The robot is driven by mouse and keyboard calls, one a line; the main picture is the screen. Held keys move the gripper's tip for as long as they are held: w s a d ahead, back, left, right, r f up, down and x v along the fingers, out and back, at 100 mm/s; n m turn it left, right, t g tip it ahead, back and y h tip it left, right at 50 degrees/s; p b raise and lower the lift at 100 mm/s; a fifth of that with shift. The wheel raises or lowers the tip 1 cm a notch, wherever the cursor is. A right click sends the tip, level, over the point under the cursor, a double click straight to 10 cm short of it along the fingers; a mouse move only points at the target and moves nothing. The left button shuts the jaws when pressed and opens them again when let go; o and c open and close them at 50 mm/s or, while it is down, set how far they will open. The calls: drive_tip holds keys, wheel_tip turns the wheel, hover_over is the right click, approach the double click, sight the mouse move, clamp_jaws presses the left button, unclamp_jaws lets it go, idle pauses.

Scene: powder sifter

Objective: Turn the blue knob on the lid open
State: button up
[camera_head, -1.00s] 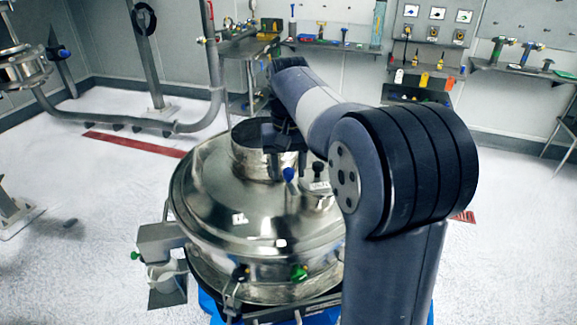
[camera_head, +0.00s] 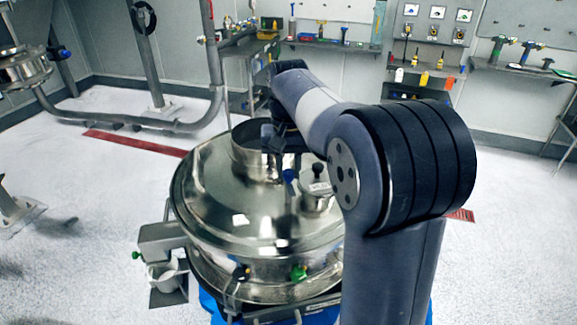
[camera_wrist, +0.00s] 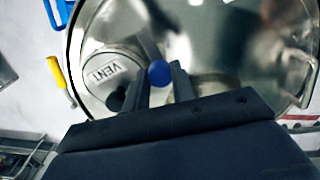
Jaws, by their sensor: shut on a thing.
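The blue knob (camera_head: 289,175) stands on the shiny metal lid (camera_head: 225,208) of the round sifter, close to the lid's raised centre collar (camera_head: 248,160). In the wrist view the blue knob (camera_wrist: 159,73) sits between the tips of my two dark fingers. My gripper (camera_wrist: 159,79) is shut on it. In the head view my gripper (camera_head: 281,158) reaches down to the knob from above, and my arm hides the right side of the lid. The knob's stem and base are mostly hidden.
A round cap labelled VENT (camera_wrist: 115,70) sits beside the knob, close to one finger. A green knob (camera_head: 299,273) is on the sifter's front rim. A grey box (camera_head: 160,241) juts out at the left. Back-wall shelves are far away.

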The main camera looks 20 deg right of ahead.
sight(289, 171)
drive_tip(key=o, duration=1)
wheel_tip(289, 171, up, 11)
drive_tip(key=shift+f, duration=0.2)
wheel_tip(289, 171, down, 10)
drive_tip(key=shift+f, duration=0.45)
drive_tip(key=shift+r+n+b, duration=0.1)
drive_tip(key=shift+n+b, duration=0.35)
drive_tip(key=shift+n, duration=0.15)
